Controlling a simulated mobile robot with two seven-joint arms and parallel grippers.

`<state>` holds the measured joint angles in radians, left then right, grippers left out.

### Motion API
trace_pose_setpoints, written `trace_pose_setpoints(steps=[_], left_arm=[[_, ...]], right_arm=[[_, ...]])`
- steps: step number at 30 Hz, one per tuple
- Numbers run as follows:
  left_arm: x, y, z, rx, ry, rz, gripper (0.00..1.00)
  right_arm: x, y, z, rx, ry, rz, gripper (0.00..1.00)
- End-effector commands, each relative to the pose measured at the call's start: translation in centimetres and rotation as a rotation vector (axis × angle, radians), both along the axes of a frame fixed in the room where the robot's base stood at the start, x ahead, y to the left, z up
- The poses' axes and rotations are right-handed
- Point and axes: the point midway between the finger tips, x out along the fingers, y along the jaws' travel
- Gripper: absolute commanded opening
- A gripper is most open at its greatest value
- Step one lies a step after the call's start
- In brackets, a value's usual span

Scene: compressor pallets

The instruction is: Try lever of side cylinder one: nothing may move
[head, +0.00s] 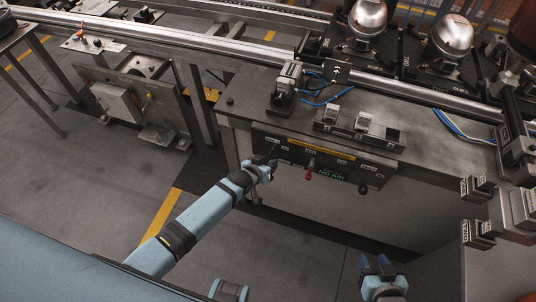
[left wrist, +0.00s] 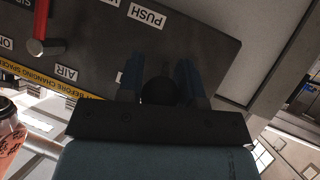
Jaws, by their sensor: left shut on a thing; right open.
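A dark control panel (head: 318,158) is fixed to the front of the workbench, with small labels and a yellow strip. My left gripper (head: 266,171) is at the panel's left end. In the left wrist view its fingers (left wrist: 160,85) are shut on a round black lever knob (left wrist: 159,92). The lever's stem is hidden, and I cannot read its own label. A red-knobbed lever (head: 309,171) hangs mid-panel, and a black-knobbed lever (head: 364,188) at the right end. A green "NO AIR" display (head: 332,174) is lit between them. My right gripper (head: 383,272) is open and empty, low in front of the bench.
A metal clamp-like block (head: 287,88) and a dark fixture with grey blocks (head: 360,128) stand on the bench top (head: 240,90). Steel domes (head: 368,18) sit on dark plates behind the rail. The floor (head: 80,200) at the left is clear.

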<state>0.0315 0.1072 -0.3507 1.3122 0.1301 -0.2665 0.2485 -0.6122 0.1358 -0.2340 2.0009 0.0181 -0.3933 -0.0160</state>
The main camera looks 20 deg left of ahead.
Motion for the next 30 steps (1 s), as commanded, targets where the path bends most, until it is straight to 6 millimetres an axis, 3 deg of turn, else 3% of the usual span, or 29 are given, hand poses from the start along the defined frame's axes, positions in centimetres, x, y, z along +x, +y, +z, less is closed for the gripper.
trace_pose_setpoints(steps=[1,3,12,30], left_arm=[[0.1,0.0,1.3,0.002,0.038,-0.001,0.00],[0.1,0.0,1.4,0.003,0.088,-0.001,0.00],[0.3,0.0,1.7,0.008,0.236,0.000,0.00],[0.4,-0.1,1.6,0.009,0.287,-0.001,0.00]], right_arm=[[-0.1,-0.1,1.7,-0.008,-0.004,0.005,0.43],[-0.1,-0.1,2.6,-0.010,-0.008,0.006,0.43],[-0.1,-0.1,5.3,-0.009,-0.008,0.006,0.43],[-0.1,0.0,5.9,-0.008,-0.008,0.005,0.43]])
